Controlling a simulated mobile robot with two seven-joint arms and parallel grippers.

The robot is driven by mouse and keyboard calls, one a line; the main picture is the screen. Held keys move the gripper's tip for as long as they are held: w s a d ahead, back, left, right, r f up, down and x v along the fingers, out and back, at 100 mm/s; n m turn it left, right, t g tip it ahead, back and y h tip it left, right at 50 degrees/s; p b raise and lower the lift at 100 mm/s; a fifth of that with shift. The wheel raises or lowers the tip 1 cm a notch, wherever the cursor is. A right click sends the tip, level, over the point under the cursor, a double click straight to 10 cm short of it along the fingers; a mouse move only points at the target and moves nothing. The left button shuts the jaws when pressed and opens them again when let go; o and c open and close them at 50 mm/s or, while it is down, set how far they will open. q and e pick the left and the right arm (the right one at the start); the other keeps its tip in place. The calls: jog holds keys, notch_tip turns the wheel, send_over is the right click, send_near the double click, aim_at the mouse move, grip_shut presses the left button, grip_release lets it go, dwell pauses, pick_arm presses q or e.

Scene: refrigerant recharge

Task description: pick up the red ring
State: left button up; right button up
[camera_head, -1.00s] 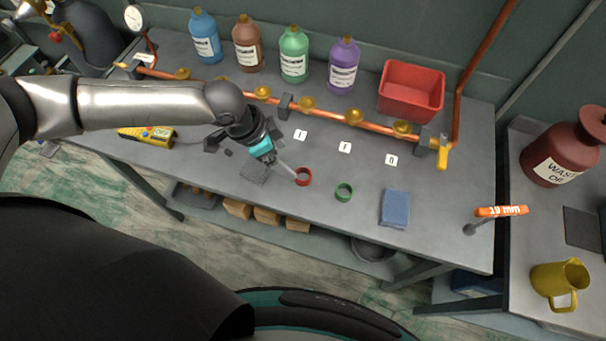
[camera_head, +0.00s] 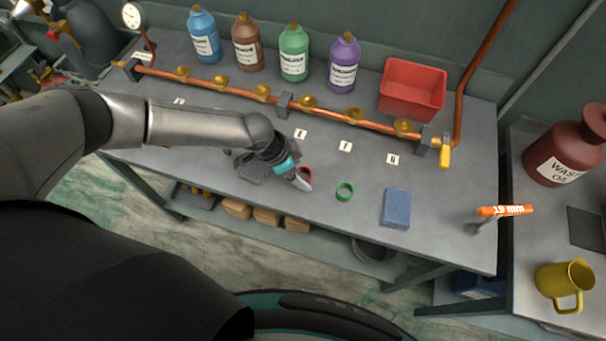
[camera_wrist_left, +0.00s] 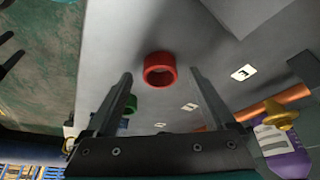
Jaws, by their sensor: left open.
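The red ring (camera_head: 306,173) lies on the grey workbench, partly hidden by my left gripper (camera_head: 302,182) in the head view. In the left wrist view the whole red ring (camera_wrist_left: 160,70) shows ahead of the open left gripper (camera_wrist_left: 160,82), roughly centred between its two fingers. The fingers look empty, and I cannot tell whether they touch the ring. My right gripper is not in view.
A green ring (camera_head: 344,191) and a blue cloth or pad (camera_head: 396,209) lie to the right on the bench. A copper pipe (camera_head: 330,112) with brass fittings runs behind. Bottles and a red bin (camera_head: 412,90) stand at the back.

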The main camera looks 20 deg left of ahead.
pick_arm(q)
jog(key=shift+f, duration=0.2)
jog(key=shift+c, duration=0.2)
jog(key=c, duration=1)
